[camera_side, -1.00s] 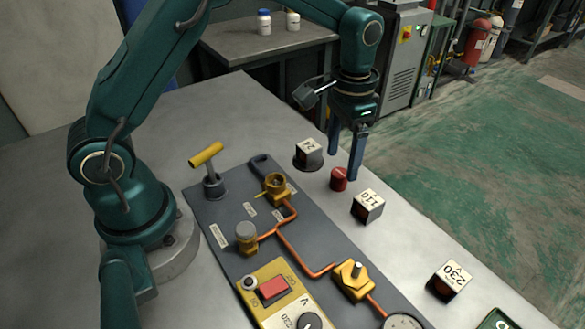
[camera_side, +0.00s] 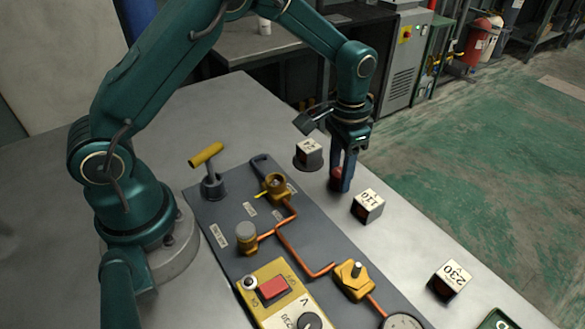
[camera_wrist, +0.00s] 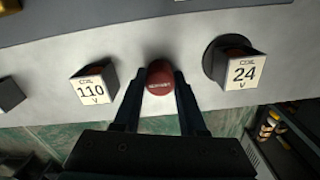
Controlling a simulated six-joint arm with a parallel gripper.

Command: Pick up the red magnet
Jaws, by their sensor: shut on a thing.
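In the side view my gripper (camera_side: 342,180) points down at the table, and the red magnet (camera_side: 335,174) shows partly behind a blue finger. My gripper is shut on the red magnet, which is at table level. Whether it touches the table I cannot tell.
The 24 V block (camera_wrist: 240,68) on its round dark base and the 110 V block (camera_wrist: 93,85) stand close on either side. The 230 block (camera_side: 450,279) is farther toward the front right. The grey panel (camera_side: 232,210) with copper pipes lies to the left. The table's edge is close behind.

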